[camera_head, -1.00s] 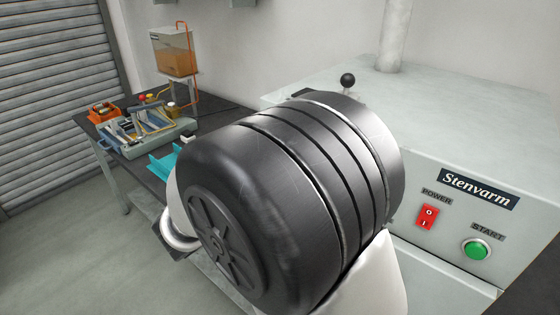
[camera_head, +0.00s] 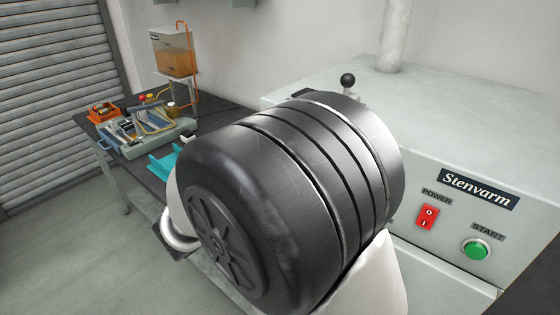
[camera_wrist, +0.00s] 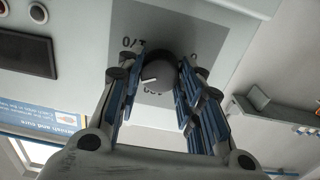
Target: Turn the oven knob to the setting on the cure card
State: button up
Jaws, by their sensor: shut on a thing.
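In the wrist view the round black oven knob (camera_wrist: 158,72) sits on a grey dial plate (camera_wrist: 205,22) on the pale oven front. Its white pointer line points left and slightly down in that picture. Printed marks show around the knob but are partly covered; one at upper left looks like a zero. My gripper (camera_wrist: 160,66) has its blue-padded fingers on both sides of the knob, shut on it. The knob and gripper are hidden in the head view behind my arm. A blue-and-white card (camera_wrist: 62,118), its heading ending "and cure", is partly visible; no setting is readable.
The pale Stenvarm oven (camera_head: 450,110) has a red power switch (camera_head: 427,217) and a green start button (camera_head: 476,249). A dark bench (camera_head: 130,160) at left holds a blue-grey fixture (camera_head: 150,132) and an amber tank (camera_head: 173,54). Open floor lies at lower left.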

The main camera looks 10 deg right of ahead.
dwell(0.4)
jog(key=o, duration=1.1)
jog(key=shift+a, duration=0.1)
jog(key=v, duration=1.2)
